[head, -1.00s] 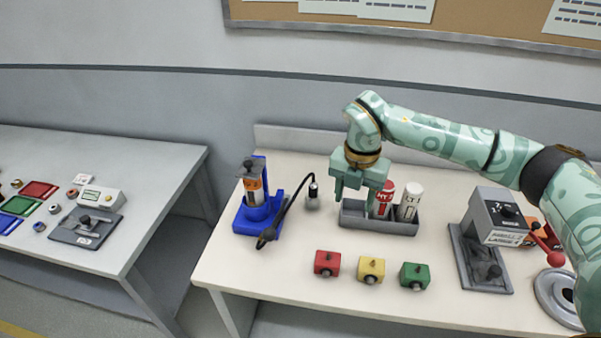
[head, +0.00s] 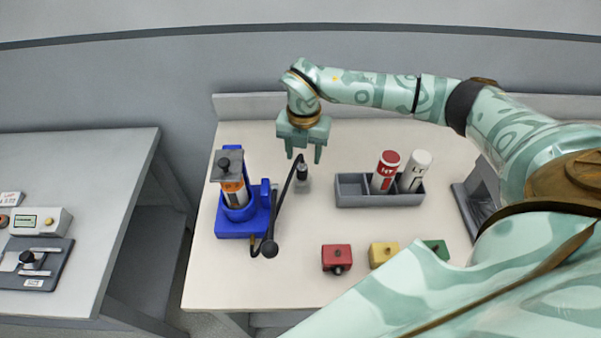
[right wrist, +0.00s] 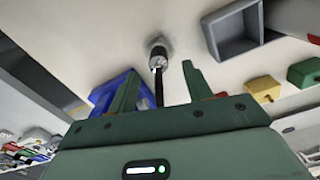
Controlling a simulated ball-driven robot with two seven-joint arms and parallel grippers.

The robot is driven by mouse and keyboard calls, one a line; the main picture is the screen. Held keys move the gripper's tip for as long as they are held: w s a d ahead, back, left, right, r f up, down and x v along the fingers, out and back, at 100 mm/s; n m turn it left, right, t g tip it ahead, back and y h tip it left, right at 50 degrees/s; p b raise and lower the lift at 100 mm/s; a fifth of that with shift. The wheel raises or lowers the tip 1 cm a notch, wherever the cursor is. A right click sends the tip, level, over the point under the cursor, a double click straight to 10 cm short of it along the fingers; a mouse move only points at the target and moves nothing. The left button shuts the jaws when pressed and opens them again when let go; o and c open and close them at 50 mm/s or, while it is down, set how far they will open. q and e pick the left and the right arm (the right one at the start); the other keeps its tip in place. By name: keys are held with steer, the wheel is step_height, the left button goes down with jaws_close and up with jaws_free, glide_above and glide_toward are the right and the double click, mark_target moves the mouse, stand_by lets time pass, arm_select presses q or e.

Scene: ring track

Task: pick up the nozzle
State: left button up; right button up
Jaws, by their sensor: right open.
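The nozzle (head: 302,172) is a small dark piece at the end of a black hose, standing in a small grey holder (head: 301,185) on the table. The hose curves to the blue dispenser (head: 238,215) on its left. My right gripper (head: 304,157) is open and empty, fingers pointing down, just above and behind the nozzle in the head view. In the right wrist view the nozzle (right wrist: 158,60) shows between and just beyond the open fingertips (right wrist: 160,70). I cannot tell the exact gap. My left gripper is not in view.
A grey tray (head: 352,188) with a red and a white bottle stands right of the nozzle. Red (head: 336,257), yellow (head: 383,254) and green blocks sit nearer the front. My right arm covers the table's right side. Another table (head: 85,160) stands left, across a gap.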

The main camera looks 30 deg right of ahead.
mark_target(302, 165)
steer(key=f+b, duration=0.1)
steer(key=f, duration=0.6)
steer(key=shift+a, duration=0.2)
jaws_close()
